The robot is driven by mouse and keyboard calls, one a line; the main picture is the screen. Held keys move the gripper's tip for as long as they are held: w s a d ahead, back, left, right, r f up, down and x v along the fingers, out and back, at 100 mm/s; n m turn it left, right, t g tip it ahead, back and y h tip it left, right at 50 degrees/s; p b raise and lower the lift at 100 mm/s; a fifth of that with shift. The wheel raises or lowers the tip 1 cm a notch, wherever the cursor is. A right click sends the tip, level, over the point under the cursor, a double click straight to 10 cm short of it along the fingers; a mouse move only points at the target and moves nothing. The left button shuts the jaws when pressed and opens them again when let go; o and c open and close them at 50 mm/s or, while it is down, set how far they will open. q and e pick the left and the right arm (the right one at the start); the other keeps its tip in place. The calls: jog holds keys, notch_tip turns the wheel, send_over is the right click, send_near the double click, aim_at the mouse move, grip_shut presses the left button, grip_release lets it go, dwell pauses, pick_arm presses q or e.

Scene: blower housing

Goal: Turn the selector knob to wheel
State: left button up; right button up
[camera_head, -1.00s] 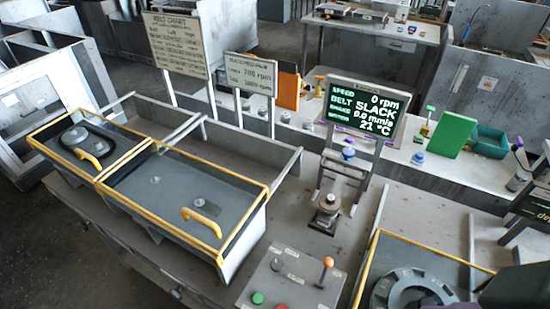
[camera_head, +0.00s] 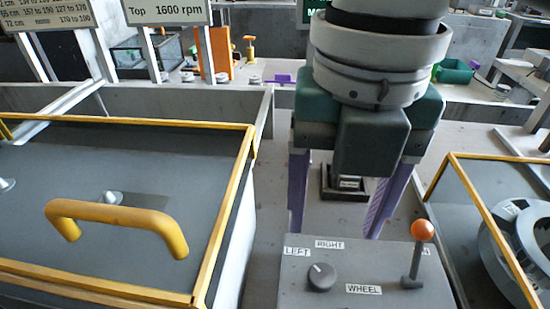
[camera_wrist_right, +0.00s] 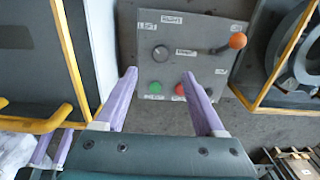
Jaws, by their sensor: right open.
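The selector knob (camera_head: 322,277) is a round dark grey knob on a grey control box (camera_head: 300,262). Its white mark points up and left, towards the LEFT label (camera_head: 297,252). The RIGHT label (camera_head: 329,244) is above it and the WHEEL label (camera_head: 364,289) is to its right. My right gripper (camera_head: 334,232) is open and empty, its purple fingers spread wide just behind the box. In the right wrist view the knob (camera_wrist_right: 160,52) lies ahead of and between the fingertips (camera_wrist_right: 158,74), apart from them.
An orange-tipped lever (camera_head: 422,231) stands right of the knob. A green button (camera_wrist_right: 155,88) and a red button (camera_wrist_right: 180,88) sit on the box between the fingers in the wrist view. Yellow-framed covers flank the box; the left one has a yellow handle (camera_head: 120,217).

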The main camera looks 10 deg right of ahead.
aim_at(323, 274)
notch_tip(323, 274, down, 10)
jog(key=shift+s+r, duration=0.1)
jog(key=shift+r, duration=0.1)
grip_shut()
dwell(0.7)
